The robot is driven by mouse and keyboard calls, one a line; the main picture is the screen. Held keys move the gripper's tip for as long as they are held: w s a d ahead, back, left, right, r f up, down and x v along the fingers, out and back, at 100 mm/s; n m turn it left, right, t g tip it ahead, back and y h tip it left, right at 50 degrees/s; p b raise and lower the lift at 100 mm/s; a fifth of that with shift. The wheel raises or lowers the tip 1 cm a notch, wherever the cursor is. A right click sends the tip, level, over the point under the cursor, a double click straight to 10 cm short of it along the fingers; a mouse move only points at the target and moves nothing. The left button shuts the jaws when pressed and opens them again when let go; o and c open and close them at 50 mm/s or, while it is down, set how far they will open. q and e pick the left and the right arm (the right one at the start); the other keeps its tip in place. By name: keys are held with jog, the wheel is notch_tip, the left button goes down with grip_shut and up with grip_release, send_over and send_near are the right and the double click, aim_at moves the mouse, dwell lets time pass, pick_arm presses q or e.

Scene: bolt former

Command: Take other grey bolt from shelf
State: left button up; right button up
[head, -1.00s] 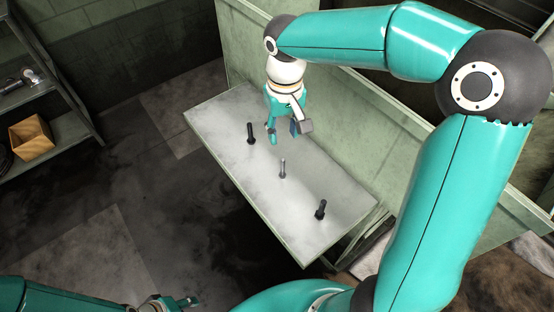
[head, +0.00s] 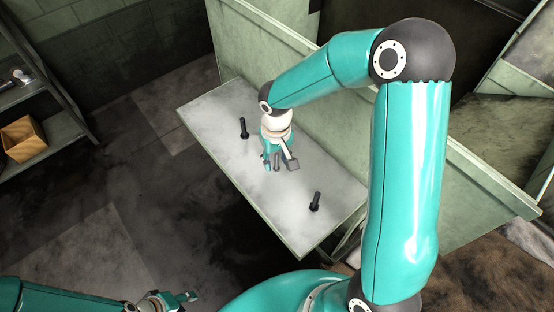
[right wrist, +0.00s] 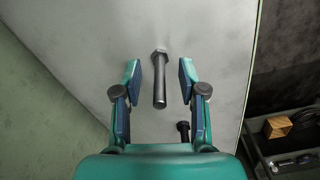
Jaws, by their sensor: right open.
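In the head view the grey bolt (head: 276,162) is partly covered by my right gripper (head: 279,164). My right gripper (right wrist: 159,78) is open in the right wrist view, with one finger on each side of the bolt and gaps on both sides. My left gripper (head: 178,299) is at the bottom edge of the head view, away from the shelf; its opening is unclear.
Two black bolts stand on the same shelf, one toward the back left (head: 243,128) and one toward the front right (head: 315,202). A green panel (head: 340,140) rises along the shelf's rear side. A rack with a wooden box (head: 22,138) stands far left.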

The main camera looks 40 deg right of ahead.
jog(key=shift+f, duration=0.85)
grip_shut()
